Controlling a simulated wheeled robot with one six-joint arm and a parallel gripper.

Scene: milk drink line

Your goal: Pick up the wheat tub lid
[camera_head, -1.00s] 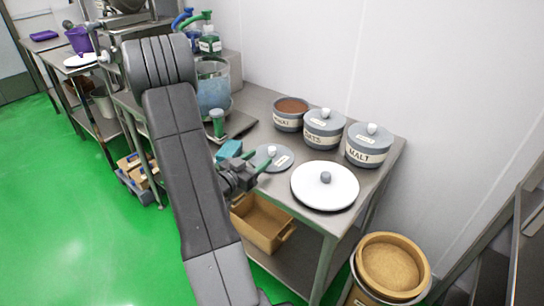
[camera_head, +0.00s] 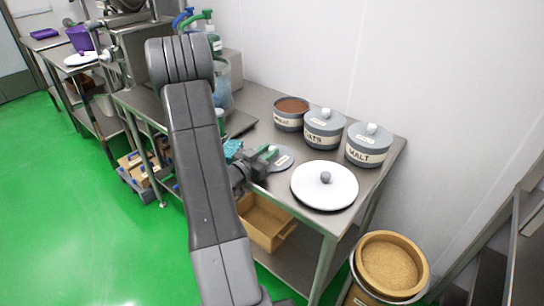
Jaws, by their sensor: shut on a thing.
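The grey round lid (camera_head: 284,164) with a pale label and a white knob lies on the steel table, in front of the open grey tub (camera_head: 289,122) with brown contents. I take this lid to be the wheat tub lid; its label is too small to read. My gripper (camera_head: 270,152), with green fingers, reaches in from the left and is shut on the lid's knob. The gripper and arm hide the lid's left part. The lid appears level and at table height; I cannot tell whether it is lifted.
A white lid (camera_head: 325,187) with a grey knob lies just right of the grey lid. Lidded tubs marked OATS (camera_head: 323,130) and MALT (camera_head: 368,147) stand behind. A teal item (camera_head: 232,148) is beside my gripper. A tub of golden grain (camera_head: 390,262) stands at lower right.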

